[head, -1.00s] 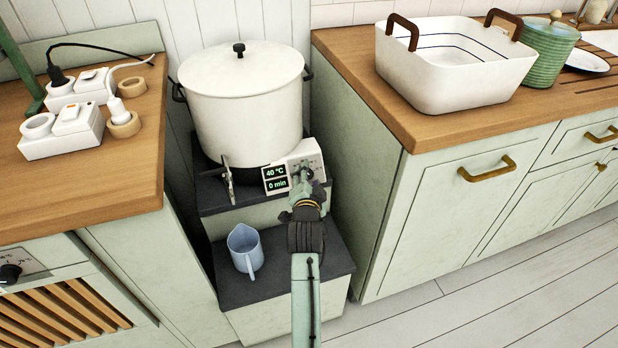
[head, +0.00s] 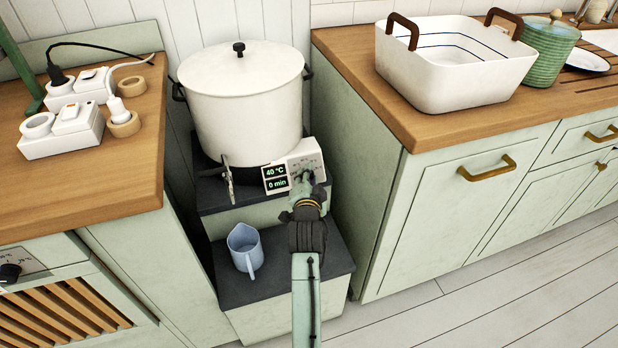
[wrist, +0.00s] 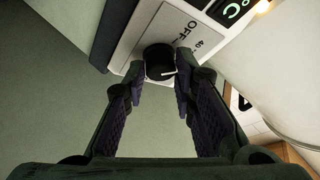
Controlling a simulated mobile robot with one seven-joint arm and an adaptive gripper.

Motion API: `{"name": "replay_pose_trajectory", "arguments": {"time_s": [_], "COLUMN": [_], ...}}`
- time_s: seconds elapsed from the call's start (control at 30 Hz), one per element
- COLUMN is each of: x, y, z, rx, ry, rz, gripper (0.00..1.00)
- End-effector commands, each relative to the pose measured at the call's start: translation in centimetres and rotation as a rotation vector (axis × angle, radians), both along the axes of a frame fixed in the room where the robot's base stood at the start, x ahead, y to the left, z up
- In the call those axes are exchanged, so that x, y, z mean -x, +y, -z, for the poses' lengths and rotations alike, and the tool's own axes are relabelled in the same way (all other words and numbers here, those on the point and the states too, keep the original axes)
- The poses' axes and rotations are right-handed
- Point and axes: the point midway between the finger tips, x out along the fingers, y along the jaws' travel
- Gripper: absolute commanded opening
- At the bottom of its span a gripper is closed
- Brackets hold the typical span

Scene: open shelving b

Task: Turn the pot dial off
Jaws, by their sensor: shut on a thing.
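The white pot (head: 247,105) with its lid stands on a dark stepped stand between two counters. On its front is a white control panel (head: 308,160) with a display reading 40 °C and 0 min. The small black pot dial (wrist: 158,62) shows in the wrist view, with a white mark at its lower right edge. The word OFF is printed on the panel above and right of it. My gripper (wrist: 159,75) is shut on the dial, one finger at each side. In the head view my gripper (head: 303,180) covers the dial.
A pot tap (head: 229,180) sticks out left of the display. A blue jug (head: 244,250) stands on the lower step. Counters flank the stand closely, the right one (head: 400,130) with a white basin (head: 450,75). Open floor (head: 500,290) lies at the front right.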

Motion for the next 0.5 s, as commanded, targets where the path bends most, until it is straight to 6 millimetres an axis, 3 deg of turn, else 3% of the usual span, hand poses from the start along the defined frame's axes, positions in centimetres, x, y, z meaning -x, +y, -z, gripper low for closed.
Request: {"name": "replay_pose_trajectory", "arguments": {"time_s": [0.5], "x": [-0.03], "y": [-0.44], "z": [0.34], "rx": [0.229], "ry": [-0.079], "rz": [-0.168], "gripper": [0.0]}}
